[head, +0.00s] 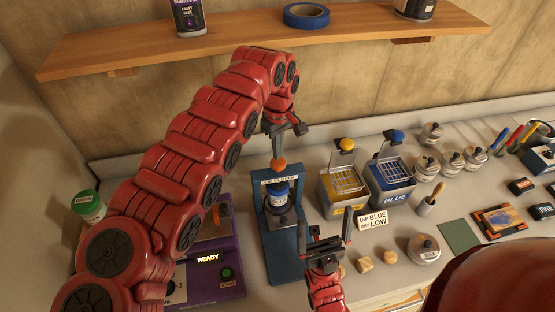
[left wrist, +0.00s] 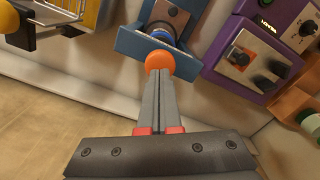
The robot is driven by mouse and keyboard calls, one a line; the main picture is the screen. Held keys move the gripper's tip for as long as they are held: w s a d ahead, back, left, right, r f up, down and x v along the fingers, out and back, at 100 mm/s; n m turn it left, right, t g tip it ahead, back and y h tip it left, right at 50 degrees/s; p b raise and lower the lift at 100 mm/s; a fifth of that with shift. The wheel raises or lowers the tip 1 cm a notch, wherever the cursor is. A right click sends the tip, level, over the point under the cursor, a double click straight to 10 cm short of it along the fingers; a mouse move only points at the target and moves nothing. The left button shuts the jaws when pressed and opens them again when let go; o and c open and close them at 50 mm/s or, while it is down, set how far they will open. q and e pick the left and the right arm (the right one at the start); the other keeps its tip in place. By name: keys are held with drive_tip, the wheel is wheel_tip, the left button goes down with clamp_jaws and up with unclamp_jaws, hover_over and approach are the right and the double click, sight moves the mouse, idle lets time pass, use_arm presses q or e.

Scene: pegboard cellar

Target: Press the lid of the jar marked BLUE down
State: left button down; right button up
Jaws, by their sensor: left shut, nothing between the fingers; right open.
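A jar with a dark blue lid (head: 277,196) stands upright in a blue press stand (head: 287,263); I cannot read its mark clearly. An orange ball knob (head: 278,166) is at the top of the stand, above the jar. It also shows in the left wrist view (left wrist: 160,57), with the stand (left wrist: 140,42) beyond it. My left gripper (head: 277,155) is shut and empty, pointing down with its fingertips (left wrist: 160,74) at the knob; I cannot tell whether they touch it. My right gripper (head: 325,228) is open and empty, in front of the stand's right side.
A purple device (head: 213,284) reading READY and a green-lidded jar (head: 88,206) are left of the stand. Yellow (head: 343,188) and blue (head: 391,185) baskets stand right, behind a BLUE/LOW sign (head: 373,220). A wooden shelf (head: 240,43) hangs above. Several metal-lidded jars are further right.

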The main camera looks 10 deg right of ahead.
sight(278, 162)
use_arm(q)
drive_tip(key=shift+f, duration=0.15)
drive_tip(key=shift+s+f+b, duration=0.1)
drive_tip(key=shift+f+b, duration=1.05)
drive_tip(key=shift+f, duration=0.6)
drive_tip(key=shift+r, duration=1.75)
drive_tip(key=shift+r, duration=0.15)
drive_tip(key=shift+r+p, duration=0.6)
drive_tip(key=shift+r, duration=1.9)
